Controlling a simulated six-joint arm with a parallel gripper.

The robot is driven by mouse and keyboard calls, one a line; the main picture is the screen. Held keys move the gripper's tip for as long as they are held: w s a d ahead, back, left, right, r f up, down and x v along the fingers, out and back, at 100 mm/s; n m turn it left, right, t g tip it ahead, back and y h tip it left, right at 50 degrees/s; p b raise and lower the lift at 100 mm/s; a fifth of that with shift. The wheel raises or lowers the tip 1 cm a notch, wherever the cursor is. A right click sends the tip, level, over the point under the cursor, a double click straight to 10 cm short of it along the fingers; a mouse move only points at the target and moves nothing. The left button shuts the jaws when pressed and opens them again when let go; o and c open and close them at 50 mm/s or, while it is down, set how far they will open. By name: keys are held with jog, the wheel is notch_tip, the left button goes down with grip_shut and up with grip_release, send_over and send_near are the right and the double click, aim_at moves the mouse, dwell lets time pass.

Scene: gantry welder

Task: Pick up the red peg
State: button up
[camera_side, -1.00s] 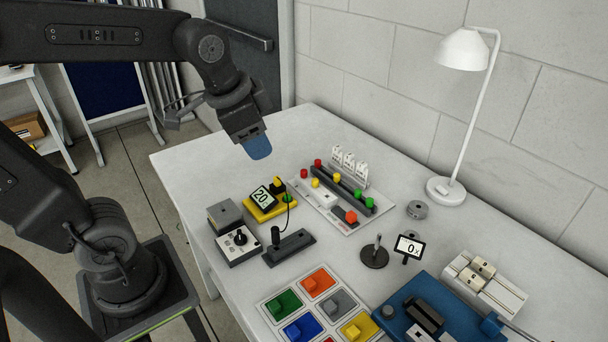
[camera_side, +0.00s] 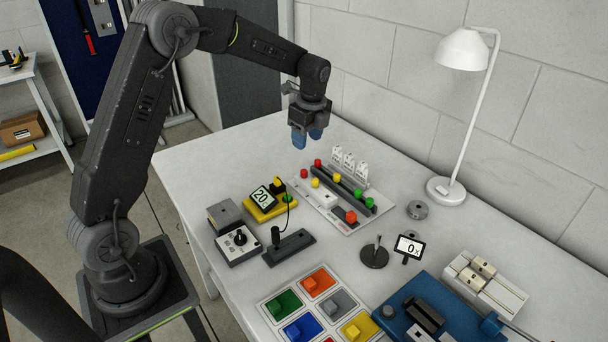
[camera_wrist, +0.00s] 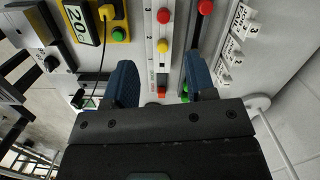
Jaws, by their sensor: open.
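My gripper (camera_side: 307,137) is open and empty, its blue fingertips pointing down above the far end of the peg board. In the wrist view its fingers (camera_wrist: 163,78) are spread apart. Two red pegs show in the side view: one (camera_side: 318,162) at the far end of the dark rail, one (camera_side: 304,173) beside it on the pale strip. In the wrist view they are at the top, one on the rail (camera_wrist: 205,6) and one on the strip (camera_wrist: 164,15). I cannot tell which is meant.
Yellow pegs (camera_side: 315,183) and green pegs (camera_side: 370,203) share the board, with upright white cards (camera_side: 348,165) behind. A yellow box with a display (camera_side: 263,200) and a joystick (camera_side: 288,246) stand to the left. The table's far left corner is clear.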

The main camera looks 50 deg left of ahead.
send_over(304, 170)
jog(key=d, duration=0.1)
jog(key=f, duration=0.6)
jog(key=shift+s+f, duration=0.1)
jog(key=shift+s, duration=0.15)
jog(key=shift+w+a+f, duration=0.1)
jog(key=shift+a+f, duration=0.1)
jog(key=shift+f, duration=1.1)
jog(key=shift+w+a+f, duration=0.1)
jog(key=shift+a+f, duration=0.1)
jog(key=shift+f, duration=1.05)
jog(key=shift+c, duration=0.4)
grip_shut()
